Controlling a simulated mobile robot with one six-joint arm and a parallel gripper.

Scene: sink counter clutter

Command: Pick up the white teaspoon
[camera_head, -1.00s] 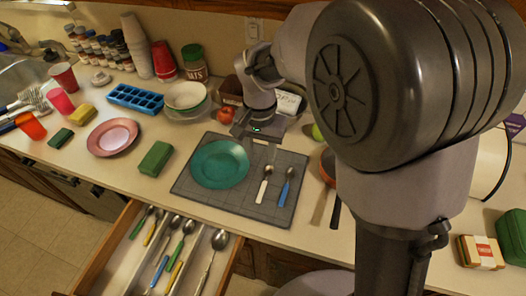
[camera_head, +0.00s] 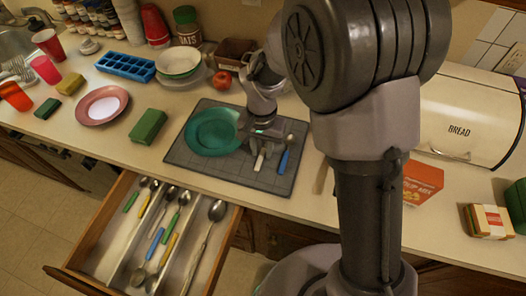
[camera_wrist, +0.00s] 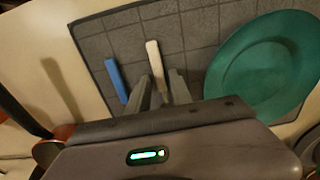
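The white teaspoon (camera_head: 259,163) lies on the grey mat (camera_head: 225,178), right of the green plate (camera_head: 205,132). Its bowl is hidden behind my gripper (camera_head: 257,146) in the head view. In the wrist view its white handle (camera_wrist: 155,62) runs up from between my two fingers (camera_wrist: 162,88). The fingers stand apart on either side of the spoon, low over the mat; I see no clear contact.
A blue-handled spoon (camera_head: 284,159) lies close on the right of the white one, its blue handle (camera_wrist: 116,78) left in the wrist view. An open drawer (camera_head: 207,274) with several spoons is below. A green sponge (camera_head: 147,126) sits left of the mat.

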